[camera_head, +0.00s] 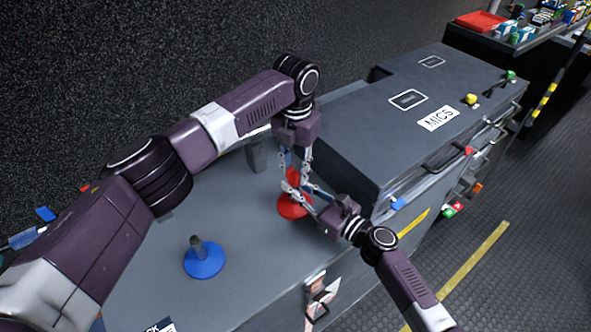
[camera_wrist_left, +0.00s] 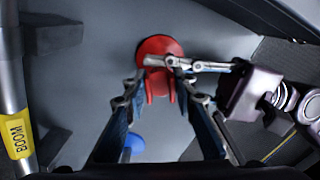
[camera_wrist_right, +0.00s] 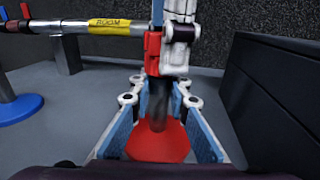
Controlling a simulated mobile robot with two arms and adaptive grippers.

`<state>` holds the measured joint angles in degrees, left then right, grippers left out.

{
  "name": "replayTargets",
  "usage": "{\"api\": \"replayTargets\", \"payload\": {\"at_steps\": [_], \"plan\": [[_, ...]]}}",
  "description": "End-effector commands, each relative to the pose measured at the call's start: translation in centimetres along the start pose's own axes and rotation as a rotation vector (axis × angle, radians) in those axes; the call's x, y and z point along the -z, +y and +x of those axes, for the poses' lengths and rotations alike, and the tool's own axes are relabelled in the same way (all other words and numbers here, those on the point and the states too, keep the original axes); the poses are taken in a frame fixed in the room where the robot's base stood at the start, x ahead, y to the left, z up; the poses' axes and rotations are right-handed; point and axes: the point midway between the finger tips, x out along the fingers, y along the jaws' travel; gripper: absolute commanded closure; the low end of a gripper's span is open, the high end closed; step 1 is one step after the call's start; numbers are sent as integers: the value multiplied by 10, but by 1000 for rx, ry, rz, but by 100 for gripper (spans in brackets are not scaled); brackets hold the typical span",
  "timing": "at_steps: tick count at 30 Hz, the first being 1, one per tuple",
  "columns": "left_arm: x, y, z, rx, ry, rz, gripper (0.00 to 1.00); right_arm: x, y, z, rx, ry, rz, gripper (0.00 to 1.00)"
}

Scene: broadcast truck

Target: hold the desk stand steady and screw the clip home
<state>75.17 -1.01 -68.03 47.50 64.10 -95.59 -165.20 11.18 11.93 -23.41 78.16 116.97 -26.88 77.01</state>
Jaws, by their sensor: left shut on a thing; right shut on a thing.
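The desk stand has a round red base (camera_head: 291,208) on the grey case top, and its dark stem (camera_wrist_right: 158,103) stands about upright. The red clip (camera_wrist_right: 153,52) is at the top of the stem; any gap at the joint is too small to tell. My left gripper (camera_head: 294,174) comes from above and is shut on the clip, whose red prongs show in the left wrist view (camera_wrist_left: 160,86). My right gripper (camera_head: 306,192) comes from the right side, low over the base, and is shut on the stand's stem. Its fingers partly hide the base.
A blue-based stand (camera_head: 204,262) is on the case top, nearer me. A silver pole labelled BOOM (camera_wrist_right: 75,26) rests on a support behind. The raised MICS case (camera_head: 425,95) stands close on the right. The case top between the two stands is clear.

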Motion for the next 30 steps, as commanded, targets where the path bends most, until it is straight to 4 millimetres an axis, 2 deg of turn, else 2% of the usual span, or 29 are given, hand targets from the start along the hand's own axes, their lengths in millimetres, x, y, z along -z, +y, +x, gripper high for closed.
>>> {"api": "replayTargets", "payload": {"at_steps": [2, 3, 7, 17, 27, 30], "plan": [[0, 0, 0, -1, 0, -1, 92, 1, 0, 0, 1, 1, 0, 100], [0, 0, 0, -1, 0, -2, 71, 1, 0, 0, 1, 1, 0, 100], [0, 0, 0, -1, -1, -2, 58, 1, 0, 0, 1, 1, 0, 100], [0, 0, -4, -1, -2, -3, 58, 1, 0, 0, 1, 1, 0, 100], [-1, 0, -43, 0, -3, -3, 58, 1, 0, 0, 1, 1, 0, 100], [0, 0, -46, -1, 0, -3, 58, 1, 0, 0, 1, 1, 0, 100]]}}
